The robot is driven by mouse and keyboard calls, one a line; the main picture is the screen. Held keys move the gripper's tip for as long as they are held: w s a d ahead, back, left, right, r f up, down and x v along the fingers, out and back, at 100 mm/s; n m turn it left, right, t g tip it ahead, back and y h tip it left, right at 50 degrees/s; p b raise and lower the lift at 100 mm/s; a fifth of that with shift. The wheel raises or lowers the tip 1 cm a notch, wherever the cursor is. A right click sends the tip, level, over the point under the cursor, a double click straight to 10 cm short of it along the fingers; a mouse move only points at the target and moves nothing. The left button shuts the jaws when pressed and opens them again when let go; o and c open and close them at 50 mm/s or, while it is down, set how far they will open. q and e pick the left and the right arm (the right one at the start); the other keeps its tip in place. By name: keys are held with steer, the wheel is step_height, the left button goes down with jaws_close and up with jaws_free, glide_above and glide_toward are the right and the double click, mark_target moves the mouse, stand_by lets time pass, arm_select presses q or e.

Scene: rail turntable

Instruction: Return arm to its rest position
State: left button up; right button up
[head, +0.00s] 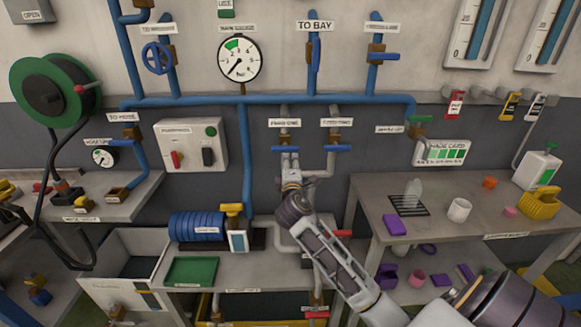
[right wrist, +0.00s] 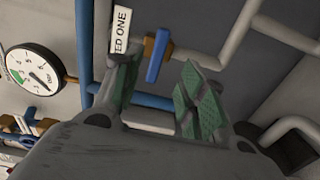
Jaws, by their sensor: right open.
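My right arm (head: 335,262) reaches in from the lower right, and its gripper (head: 291,180) is in front of the pipes at the middle of the wall. In the right wrist view the gripper (right wrist: 158,95) is open, with green pads on its two fingers and no object between them. The blue valve handle (head: 284,149) under the FEED ONE label (head: 285,123) is just above the gripper in the head view. In the right wrist view this handle (right wrist: 157,55) shows beyond the fingers, and I see no contact. My left gripper is not in view.
A second blue handle (head: 338,148) is close on the right. A grey pipe (head: 332,165) runs down beside the gripper. A blue coil (head: 196,226) and a green tray (head: 191,271) are lower left.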

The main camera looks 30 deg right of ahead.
steer(key=shift+f, duration=0.1)
steer(key=s+a+f+m+g+y, duration=0.4)
steer(key=s+a+f, duration=0.3)
steer(key=s+f, duration=0.4)
steer(key=s+a+f+m+g+y, duration=0.35)
steer(key=s+a+f, duration=0.25)
steer(key=s+f, duration=0.5)
steer(key=s+a+f+m+g+y, duration=0.2)
steer(key=s+a+f+g, duration=0.15)
steer(key=s+a, duration=0.45)
steer(key=s+d+f+g, duration=0.1)
steer(key=s+f, duration=0.1)
steer(key=f, duration=1.4)
steer(key=s+d+f+g, duration=0.1)
steer(key=s+d+f, duration=0.1)
steer(key=f, duration=1.5)
steer(key=s+d+f, duration=0.2)
steer(key=s+f, duration=0.7)
steer(key=s, duration=0.2)
steer(key=s+d+f+g, duration=0.1)
steer(key=s+d+f, duration=0.2)
steer(key=s+f, duration=0.7)
steer(key=shift+s+f, duration=0.15)
steer(key=shift+s, duration=0.4)
